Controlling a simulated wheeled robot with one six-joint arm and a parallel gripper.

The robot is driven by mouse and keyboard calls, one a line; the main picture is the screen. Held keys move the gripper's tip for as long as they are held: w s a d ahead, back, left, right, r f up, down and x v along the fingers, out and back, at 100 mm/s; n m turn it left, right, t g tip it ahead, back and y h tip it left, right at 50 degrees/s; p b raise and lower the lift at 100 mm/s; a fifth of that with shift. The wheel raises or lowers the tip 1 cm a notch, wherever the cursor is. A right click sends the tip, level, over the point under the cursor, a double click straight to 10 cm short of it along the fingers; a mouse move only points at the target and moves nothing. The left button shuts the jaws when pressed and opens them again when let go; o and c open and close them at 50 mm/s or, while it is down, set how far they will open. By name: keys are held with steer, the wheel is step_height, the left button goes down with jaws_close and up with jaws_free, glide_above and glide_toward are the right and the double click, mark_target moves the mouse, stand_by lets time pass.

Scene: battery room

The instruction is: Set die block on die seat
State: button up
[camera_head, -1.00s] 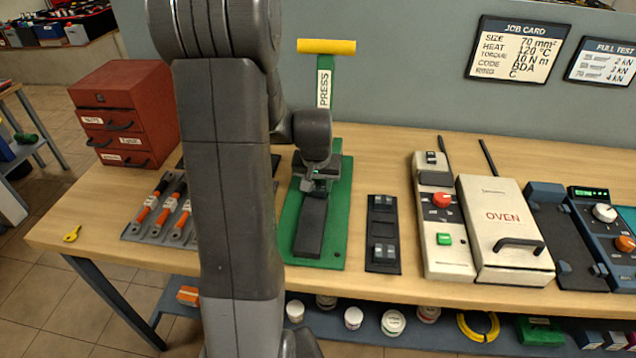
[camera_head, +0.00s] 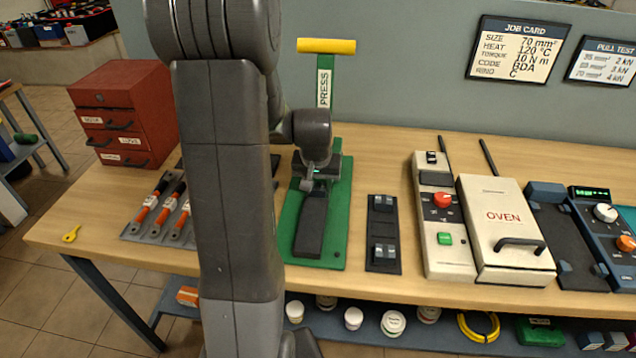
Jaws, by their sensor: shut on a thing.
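My gripper (camera_head: 316,183) is at the green press (camera_head: 338,215), over the far end of the press's long dark bed (camera_head: 311,222). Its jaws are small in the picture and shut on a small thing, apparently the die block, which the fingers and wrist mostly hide. I cannot tell whether that thing touches the press. The die seat is not clearly visible; my wrist covers that part of the press. A dark holder (camera_head: 384,257) just right of the press bears small metallic blocks, one near its far end and one near its front.
The press's yellow-topped lever (camera_head: 326,47) stands upright behind my wrist. The cream oven (camera_head: 505,225) and a cream control unit (camera_head: 441,205) stand to the right. A red drawer cabinet (camera_head: 125,110) and a tray of orange-handled tools (camera_head: 160,205) are left. My arm hides part of the bench.

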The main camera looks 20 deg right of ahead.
steer(key=shift+f+b, duration=0.45)
steer(key=shift+f, duration=0.05)
steer(key=o, duration=1.3)
steer(key=shift+c, duration=0.2)
steer(key=shift+r, duration=0.1)
steer(key=v, duration=1.3)
steer(key=shift+r, duration=0.3)
steer(key=shift+f, duration=0.1)
steer(key=x, duration=1.3)
steer(key=shift+f, duration=0.35)
steer(key=shift+r, duration=0.2)
